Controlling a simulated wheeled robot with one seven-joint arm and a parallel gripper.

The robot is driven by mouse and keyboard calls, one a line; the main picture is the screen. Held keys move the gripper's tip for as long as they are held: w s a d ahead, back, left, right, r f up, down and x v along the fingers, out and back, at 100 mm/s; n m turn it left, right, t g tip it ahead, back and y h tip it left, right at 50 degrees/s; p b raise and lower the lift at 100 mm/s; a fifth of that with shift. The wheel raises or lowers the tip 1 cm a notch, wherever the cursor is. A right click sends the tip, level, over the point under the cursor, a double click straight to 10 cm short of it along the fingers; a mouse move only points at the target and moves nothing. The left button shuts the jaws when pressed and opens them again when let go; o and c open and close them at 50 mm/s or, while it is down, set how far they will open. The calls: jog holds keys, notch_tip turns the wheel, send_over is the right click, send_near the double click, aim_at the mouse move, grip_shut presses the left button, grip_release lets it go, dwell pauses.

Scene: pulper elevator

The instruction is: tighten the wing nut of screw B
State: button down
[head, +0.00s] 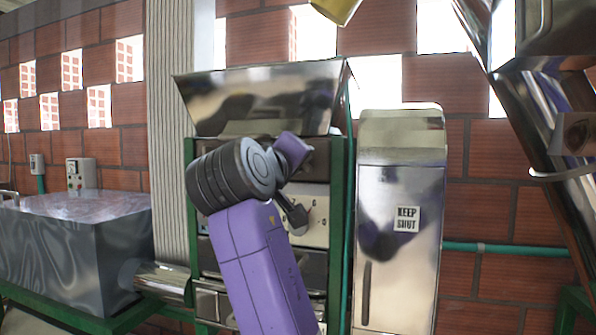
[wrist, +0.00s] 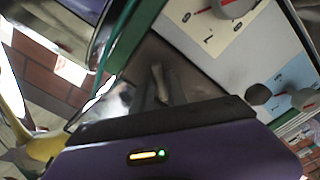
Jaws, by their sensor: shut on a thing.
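In the wrist view my gripper (wrist: 160,88) reaches up against a dark metal plate beside a green frame post. Its fingers are shut on a small grey piece (wrist: 157,70), which looks like the wing nut; the fingers hide most of it. No letter B can be read, so I cannot tell from a label which screw it is. In the head view my purple arm crosses in front of the machine (head: 316,260), and my wrist hides the fingers and the nut.
A green post (wrist: 128,35) stands close on the left. A steel cabinet marked KEEP SHUT (head: 400,270) stands right of the machine.

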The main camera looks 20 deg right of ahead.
jog(key=shift+a+f+m+b, duration=0.1)
jog(key=shift+m+b, duration=0.9)
jog(key=shift+m, duration=1.45)
jog(key=shift+f+m+b, duration=0.1)
jog(key=shift+m+b, duration=0.85)
jog(key=shift+m, duration=1.5)
jog(key=c, duration=1.3)
grip_release()
jog(key=shift+r, duration=0.15)
jog(key=b+v, duration=0.2)
jog(key=v, duration=0.5)
jog(key=shift+s+a, duration=0.25)
jog(key=shift+s, duration=0.05)
